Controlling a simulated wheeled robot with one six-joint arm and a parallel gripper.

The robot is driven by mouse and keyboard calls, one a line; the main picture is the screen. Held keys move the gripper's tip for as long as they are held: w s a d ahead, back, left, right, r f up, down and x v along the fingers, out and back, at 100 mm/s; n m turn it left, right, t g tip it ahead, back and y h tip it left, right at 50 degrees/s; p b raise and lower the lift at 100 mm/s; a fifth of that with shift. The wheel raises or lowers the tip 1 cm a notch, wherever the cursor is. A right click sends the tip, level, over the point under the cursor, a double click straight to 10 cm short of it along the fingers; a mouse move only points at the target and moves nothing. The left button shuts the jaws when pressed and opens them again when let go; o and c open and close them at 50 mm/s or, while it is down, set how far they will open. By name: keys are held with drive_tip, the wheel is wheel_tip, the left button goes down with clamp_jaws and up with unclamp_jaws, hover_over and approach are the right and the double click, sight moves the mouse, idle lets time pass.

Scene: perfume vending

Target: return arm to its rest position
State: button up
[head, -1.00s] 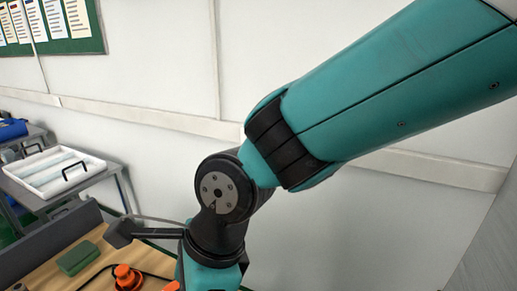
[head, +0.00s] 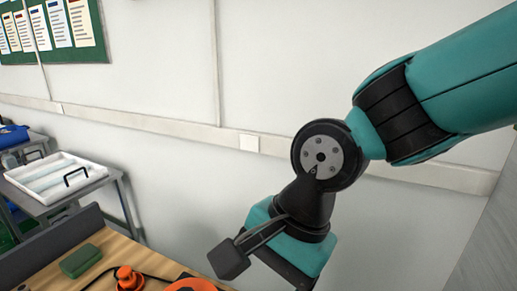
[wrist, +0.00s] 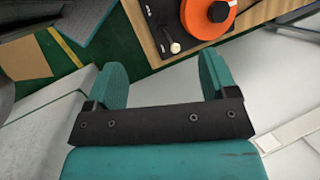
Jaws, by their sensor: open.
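My gripper (wrist: 160,82) shows in the wrist view with its two teal fingers wide apart and nothing between them. Beyond the fingers are the green floor and the edge of a wooden table. In the head view my teal and black arm reaches in from the upper right. Its wrist end hangs at the lower middle, in front of the white wall and right of the wooden table (head: 103,262). The fingers are hidden in the head view.
An orange round object (wrist: 208,17) lies on a dark plate on the table. A green box (head: 81,261) and a small orange object (head: 127,278) are also on the table. A white tray (head: 57,176) stands on a grey side table at left. The white wall is close behind.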

drive_tip(key=s+d+r+n+t, duration=0.1)
drive_tip(key=s+d+n, duration=0.3)
drive_tip(key=d+n, duration=0.9)
drive_tip(key=shift+d+r+n, duration=0.3)
drive_tip(key=shift+d+r, duration=0.2)
drive_tip(key=shift+r, duration=0.15)
drive_tip(key=shift+s, duration=0.1)
